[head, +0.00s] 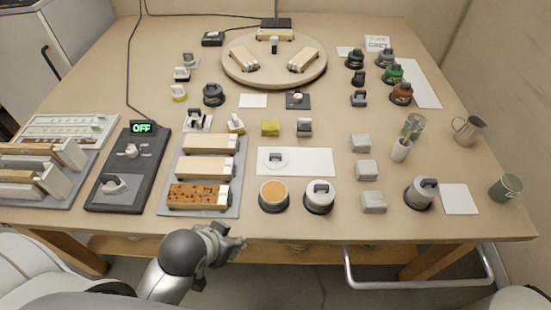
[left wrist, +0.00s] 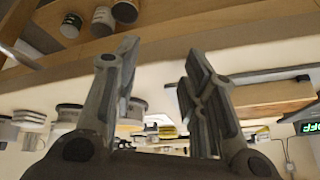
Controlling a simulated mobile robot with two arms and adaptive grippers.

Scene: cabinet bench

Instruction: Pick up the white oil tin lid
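A white round lid with a dark grip (head: 275,159) lies flat on a white mat (head: 318,162) near the table's middle. In front of it stand an open tin with orange contents (head: 273,197) and a tin topped by a white lid with a grey grip (head: 319,196). I cannot tell which lid is the oil tin's. My left gripper (head: 240,243) is just off the table's front edge, left of and nearer me than the tins. In the left wrist view its two fingers (left wrist: 160,65) are spread with nothing between them. My right gripper is not in view.
A grey tray (head: 232,180) with wooden blocks and a dark panel with an "OFF" display (head: 140,128) stand at left. Grey blocks (head: 367,171) and a grey jar (head: 421,194) stand at right. A round turntable (head: 274,75) is at the back. Cans (left wrist: 70,25) show under the table.

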